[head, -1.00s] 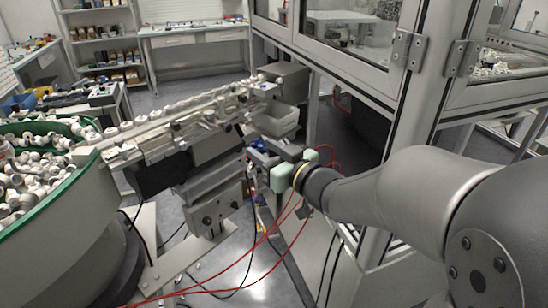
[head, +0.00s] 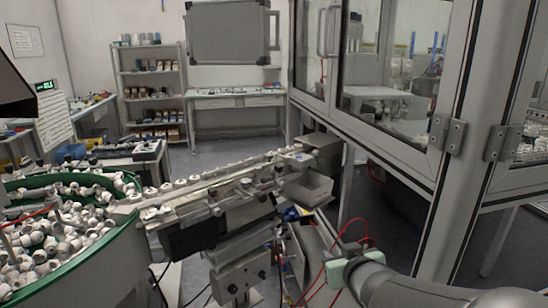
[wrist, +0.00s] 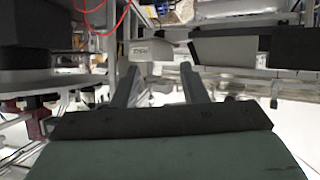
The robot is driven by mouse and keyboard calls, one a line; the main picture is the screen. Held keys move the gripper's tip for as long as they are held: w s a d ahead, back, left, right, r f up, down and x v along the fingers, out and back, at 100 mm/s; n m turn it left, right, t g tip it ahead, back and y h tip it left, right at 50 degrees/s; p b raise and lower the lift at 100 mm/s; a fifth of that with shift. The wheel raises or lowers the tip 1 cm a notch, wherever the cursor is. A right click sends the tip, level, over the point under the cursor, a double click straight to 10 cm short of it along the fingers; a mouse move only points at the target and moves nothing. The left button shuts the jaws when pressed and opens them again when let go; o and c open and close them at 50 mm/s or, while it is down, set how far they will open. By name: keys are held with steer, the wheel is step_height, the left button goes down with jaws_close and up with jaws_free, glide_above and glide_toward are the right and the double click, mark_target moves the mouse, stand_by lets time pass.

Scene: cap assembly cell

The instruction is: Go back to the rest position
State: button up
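My gripper (wrist: 160,72) shows in the wrist view with its two dark fingers apart and nothing held between them. Beyond the fingers is a pale grey box-like part, apart from them as far as I can tell. In the head view, the pale green housing of my gripper (head: 340,270) is low, right of the feeder's lower body and in front of the glazed cell. Its fingers are not clear there.
A green-rimmed bowl (head: 128,210) full of white caps stands at left. A glazed metal-framed cell (head: 455,140) stands close at right. Red cables (head: 325,262) hang near my gripper.

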steer(key=s+f+g, duration=0.2)
steer(key=s+g, duration=0.2)
steer(key=s, duration=0.3)
steer(key=s+a+f+m+g, duration=0.1)
steer(key=s+f+g, duration=0.2)
steer(key=s, duration=0.4)
steer(key=s+f+m+g+h+p, duration=0.1)
steer(key=s+f+g, duration=0.2)
steer(key=s+g, duration=0.2)
steer(key=s, duration=0.2)
steer(key=shift+s+a+g, duration=0.25)
steer(key=shift+s+g, duration=0.05)
